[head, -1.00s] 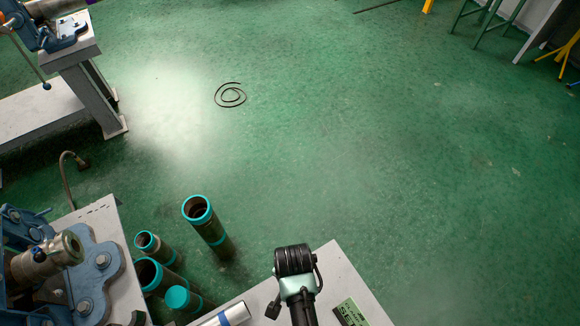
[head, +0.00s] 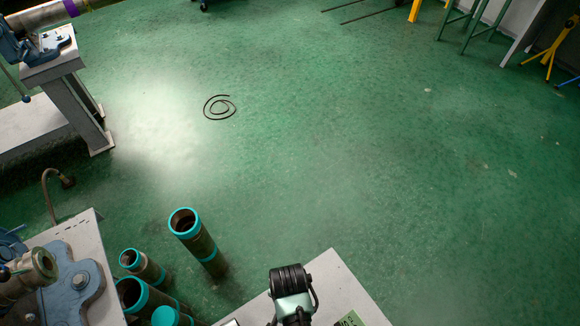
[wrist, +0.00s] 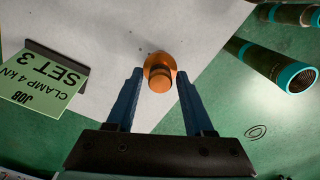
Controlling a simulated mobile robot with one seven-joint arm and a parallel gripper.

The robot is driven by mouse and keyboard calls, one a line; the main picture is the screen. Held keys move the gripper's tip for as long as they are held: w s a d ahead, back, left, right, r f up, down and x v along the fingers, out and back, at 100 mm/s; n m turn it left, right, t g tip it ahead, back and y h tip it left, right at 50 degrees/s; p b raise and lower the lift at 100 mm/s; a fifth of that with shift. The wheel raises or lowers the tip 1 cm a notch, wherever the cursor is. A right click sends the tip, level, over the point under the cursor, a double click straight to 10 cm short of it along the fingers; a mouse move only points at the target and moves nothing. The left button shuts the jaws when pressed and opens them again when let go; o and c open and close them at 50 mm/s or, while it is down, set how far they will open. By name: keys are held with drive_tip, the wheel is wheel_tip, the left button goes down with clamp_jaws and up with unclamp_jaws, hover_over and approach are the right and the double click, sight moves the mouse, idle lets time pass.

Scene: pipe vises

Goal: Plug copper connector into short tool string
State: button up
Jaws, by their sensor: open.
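The copper connector (wrist: 160,68) stands on the pale table top in the wrist view. It is a round orange body with a narrower stub towards the camera. My gripper (wrist: 159,76) is open, with one blue finger on each side of the connector and a small gap at each. I cannot tell whether the fingertips are level with it. In the head view the connector and my fingers cannot be made out. At the lower left a metal cylinder (head: 32,272) is held in a blue vise (head: 75,285); I cannot tell whether it is the short tool string.
A green card (wrist: 42,85) reading "CLAMP 4 KN SET 3" is beside the connector on the table (head: 330,275). Several teal-ringed pipes (head: 200,243) stand left of the table. A black coil (head: 219,107) lies on the floor.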

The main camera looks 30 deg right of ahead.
drive_tip(key=shift+r, duration=0.1)
clamp_jaws()
